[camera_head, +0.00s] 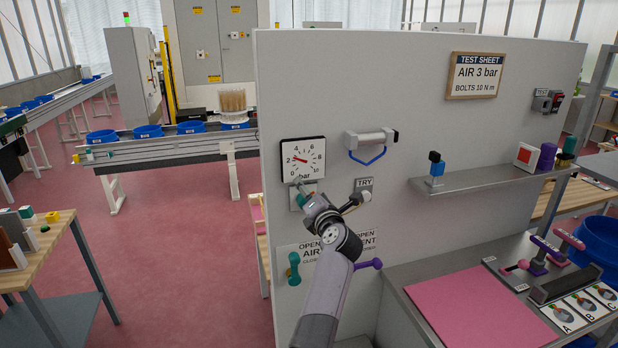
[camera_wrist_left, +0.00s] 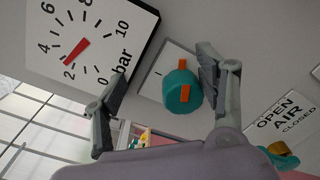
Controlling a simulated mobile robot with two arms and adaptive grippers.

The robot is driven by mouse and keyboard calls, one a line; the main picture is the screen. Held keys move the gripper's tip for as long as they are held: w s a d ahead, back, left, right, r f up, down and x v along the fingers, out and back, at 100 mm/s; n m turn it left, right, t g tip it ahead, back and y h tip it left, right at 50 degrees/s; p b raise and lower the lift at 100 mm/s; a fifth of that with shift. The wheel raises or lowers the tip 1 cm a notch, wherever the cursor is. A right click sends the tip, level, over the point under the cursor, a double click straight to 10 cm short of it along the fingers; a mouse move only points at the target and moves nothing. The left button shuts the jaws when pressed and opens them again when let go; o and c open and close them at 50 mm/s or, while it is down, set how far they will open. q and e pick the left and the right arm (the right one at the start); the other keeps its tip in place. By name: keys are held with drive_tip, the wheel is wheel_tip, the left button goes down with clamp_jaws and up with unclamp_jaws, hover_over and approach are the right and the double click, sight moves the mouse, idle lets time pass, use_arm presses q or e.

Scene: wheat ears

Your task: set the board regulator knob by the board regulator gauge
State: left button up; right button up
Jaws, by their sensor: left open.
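The board regulator gauge (camera_head: 303,159) is a white square dial marked 0 to 10 bar on the grey board; it also shows in the left wrist view (camera_wrist_left: 88,45). Its red needle points between 2 and 4. The board regulator knob (camera_wrist_left: 182,92) is teal with orange marks, on a pale plate just below the gauge. In the head view my gripper mostly hides it. My left gripper (camera_head: 303,193) is open at the knob. In the left wrist view the knob lies between the fingers, nearer the right one; I cannot tell whether they touch.
A test sheet (camera_head: 475,76) on the board reads AIR 3 bar, BOLTS 10 N m. A blue-handled fixture (camera_head: 371,140) and a TRY unit (camera_head: 364,184) are right of the gauge. Green (camera_head: 293,268) and purple (camera_head: 368,264) handles are below. A shelf (camera_head: 480,180) juts out at right.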

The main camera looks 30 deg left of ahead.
sight(306, 164)
use_arm(q)
drive_tip(key=shift+y, duration=0.3)
drive_tip(key=r, duration=0.6)
drive_tip(key=shift+s+r, duration=0.2)
drive_tip(key=shift+s, duration=0.2)
drive_tip(key=shift+s+a+r, duration=0.15)
drive_tip(key=shift+a+r, duration=0.05)
drive_tip(key=shift+r, duration=0.2)
drive_tip(key=shift+w+d+f, duration=0.1)
drive_tip(key=shift+w, duration=0.15)
